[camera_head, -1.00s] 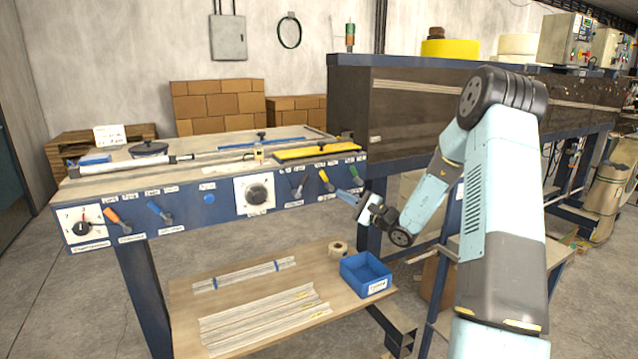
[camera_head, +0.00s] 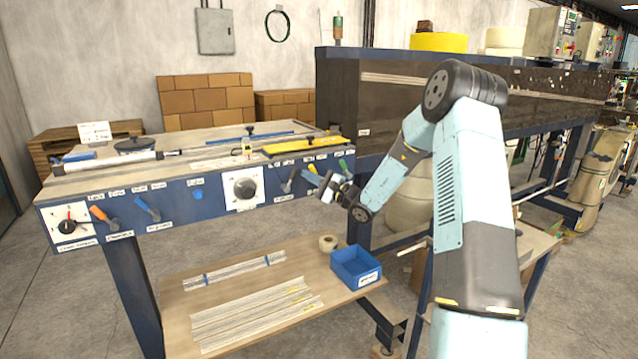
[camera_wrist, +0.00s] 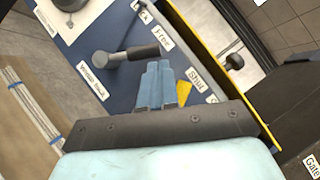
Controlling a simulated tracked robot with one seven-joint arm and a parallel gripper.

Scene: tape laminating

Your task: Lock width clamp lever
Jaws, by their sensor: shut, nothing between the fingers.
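A lever with a dark grey handle (camera_wrist: 143,51) sits on the blue front panel, with "Lock" and "Free" labels beside it. Its handle tip lies close to the "Free" label; its name label is too blurred to read surely. This grey lever also shows in the head view (camera_head: 288,183). My gripper (camera_wrist: 157,72) is shut and empty, its blue fingertips just beside the handle's end. I cannot tell whether they touch it. In the head view my gripper (camera_head: 324,182) is at the panel's right part, right of the grey lever.
A yellow lever (camera_head: 312,170) and a green lever (camera_head: 343,165) are close to my gripper. A blue bin (camera_head: 354,265) stands on the lower shelf.

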